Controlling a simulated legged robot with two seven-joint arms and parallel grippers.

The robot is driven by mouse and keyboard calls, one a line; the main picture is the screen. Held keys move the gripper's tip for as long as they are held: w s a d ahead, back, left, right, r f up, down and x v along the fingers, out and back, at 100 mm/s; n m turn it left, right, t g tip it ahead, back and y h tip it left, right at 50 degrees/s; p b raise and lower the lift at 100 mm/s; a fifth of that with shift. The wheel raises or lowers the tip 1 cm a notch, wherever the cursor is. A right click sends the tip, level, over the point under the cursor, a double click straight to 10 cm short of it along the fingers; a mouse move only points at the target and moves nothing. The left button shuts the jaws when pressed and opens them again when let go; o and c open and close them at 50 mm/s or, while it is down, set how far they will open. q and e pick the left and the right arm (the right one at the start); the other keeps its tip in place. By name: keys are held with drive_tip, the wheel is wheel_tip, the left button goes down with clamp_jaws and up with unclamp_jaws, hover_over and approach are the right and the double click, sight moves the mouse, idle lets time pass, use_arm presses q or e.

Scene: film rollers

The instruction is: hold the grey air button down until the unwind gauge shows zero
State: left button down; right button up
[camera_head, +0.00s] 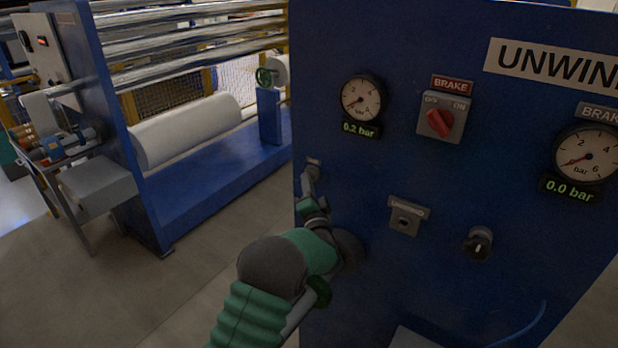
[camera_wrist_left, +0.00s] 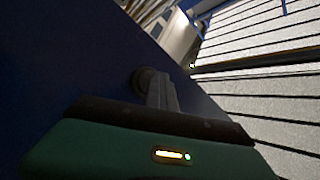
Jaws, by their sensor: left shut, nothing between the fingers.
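The blue control panel (camera_head: 400,285) carries a round gauge (camera_head: 361,99) at upper left, with a readout (camera_head: 359,130) of 0.2 bar. Its needle is near the low end. The grey air button sits in a small grey mount (camera_head: 313,162) at the panel's left edge, and my fingers mostly hide it. My left gripper (camera_head: 308,178) is shut and empty, its tips at the button. Contact and how far the button is pressed cannot be told. In the left wrist view the shut fingers (camera_wrist_left: 162,93) reach a dark round part (camera_wrist_left: 142,80) on the panel. My right gripper is not in view.
A red brake switch (camera_head: 439,122), a small labelled socket (camera_head: 405,221) and a black knob (camera_head: 478,243) are on the panel. A second gauge (camera_head: 587,155) reads 0.0 bar at right. The roller machine (camera_head: 215,180) stands left, with open floor before it.

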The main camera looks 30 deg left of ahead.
use_arm(q)
drive_tip(key=shift+s+f, duration=0.1)
drive_tip(key=shift+s, duration=0.75)
drive_tip(key=shift+s, duration=0.1)
drive_tip(key=s, duration=0.4)
drive_tip(key=shift+s+a, duration=0.2)
drive_tip(key=shift+s, duration=0.2)
